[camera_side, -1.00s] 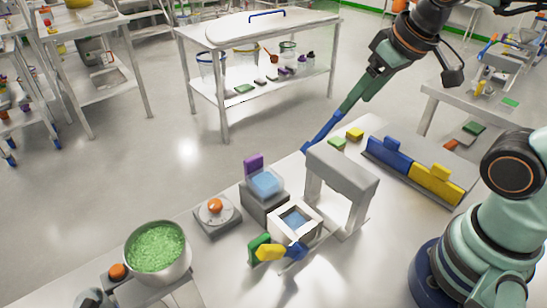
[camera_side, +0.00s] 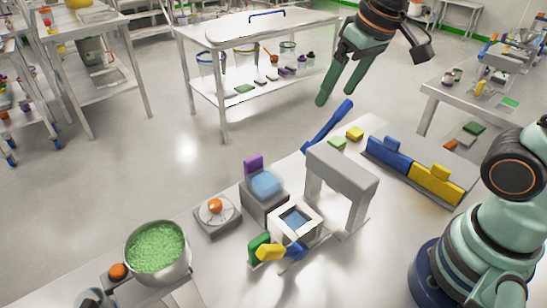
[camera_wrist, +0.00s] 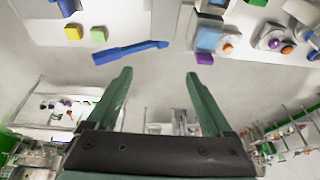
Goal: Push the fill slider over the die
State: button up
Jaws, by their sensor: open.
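A grey block with a blue top (camera_side: 266,184) and an upright purple tab (camera_side: 253,164) stands on the table; it looks like the fill slider. Just in front and right of it is a white square frame (camera_side: 279,229) with a blue recess, which looks like the die. The slider is beside the frame, not over it. In the wrist view the purple tab (camera_wrist: 204,58) is near the right fingertip in the picture. My gripper (camera_side: 336,97) is open and empty, above and beyond the far table edge; its spread fingers also show in the wrist view (camera_wrist: 158,75).
A blue stick-like tool (camera_side: 330,124) lies by the far edge near yellow (camera_side: 355,134) and green blocks. A grey arch (camera_side: 343,172) stands right of the frame. An orange-knobbed unit (camera_side: 217,210) and a bowl of green granules (camera_side: 156,248) are left.

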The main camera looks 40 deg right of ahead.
jog(key=w+a+f+g, duration=0.2)
jog(key=w+a, duration=0.4)
jog(key=a, duration=0.1)
jog(key=g, duration=0.2)
send_over(254, 158)
notch_tip(254, 158, down, 3)
notch_tip(254, 158, down, 12)
jog(key=shift+w+f, duration=0.15)
jog(key=shift+f, duration=0.05)
grip_shut()
